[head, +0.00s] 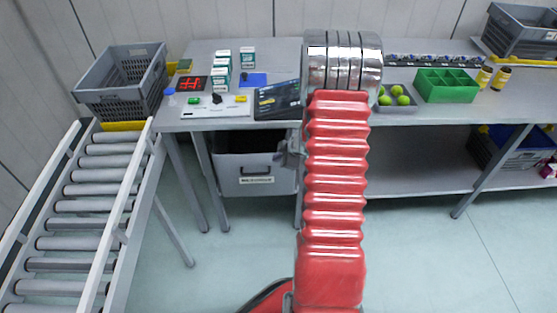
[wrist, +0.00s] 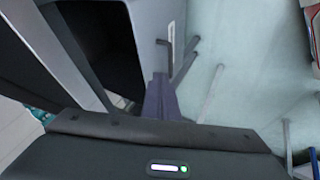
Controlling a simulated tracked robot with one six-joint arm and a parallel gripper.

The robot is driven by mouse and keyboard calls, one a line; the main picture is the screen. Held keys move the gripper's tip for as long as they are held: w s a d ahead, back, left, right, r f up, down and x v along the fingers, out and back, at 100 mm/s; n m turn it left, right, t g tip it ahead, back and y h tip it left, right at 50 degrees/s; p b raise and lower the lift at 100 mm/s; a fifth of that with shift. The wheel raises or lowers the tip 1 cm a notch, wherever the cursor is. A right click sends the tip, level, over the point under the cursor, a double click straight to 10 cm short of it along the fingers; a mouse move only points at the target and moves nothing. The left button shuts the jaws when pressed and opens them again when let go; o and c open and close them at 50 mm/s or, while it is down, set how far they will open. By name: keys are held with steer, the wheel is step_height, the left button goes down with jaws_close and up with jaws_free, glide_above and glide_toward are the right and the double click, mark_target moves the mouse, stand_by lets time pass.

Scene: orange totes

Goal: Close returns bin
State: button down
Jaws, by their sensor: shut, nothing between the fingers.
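The returns bin (head: 255,182) is a grey drawer with a white label under the left part of the bench. It stands pulled out, with its dark inside showing above the front panel. In the wrist view its pale front panel (wrist: 155,28) with a handle fills the upper middle, beside the dark opening. My gripper (head: 283,154) is at the bin's right front, partly hidden by my red arm. In the wrist view my gripper (wrist: 160,82) is shut and empty, its tips close to the front panel's lower end. I cannot tell whether they touch it.
The bench top (head: 215,122) above holds small boxes, a control panel, a green divided tray (head: 446,85) and green balls. A roller conveyor (head: 92,205) with a grey crate (head: 122,82) stands at left. The floor in front is clear.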

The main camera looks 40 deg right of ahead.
steer(key=a+r+m+h, duration=0.3)
steer(key=a+r, duration=0.2)
steer(key=r, duration=0.7)
steer(key=a+r+m+h, duration=0.2)
steer(key=a+r, duration=0.2)
steer(key=r, duration=0.8)
steer(key=s+a+r+m+g+y, duration=0.1)
steer(key=s+a+r+m+y, duration=0.1)
steer(key=s+a, duration=0.9)
steer(key=s+a+r+m+y, duration=0.1)
steer(key=s+a+r+y, duration=0.2)
steer(key=s+a, duration=0.8)
steer(key=a, duration=0.4)
steer(key=shift+s+a+r+m+g, duration=0.15)
steer(key=shift+r+m+g, duration=0.15)
steer(key=shift+m+g, duration=0.1)
steer(key=shift+s, duration=0.1)
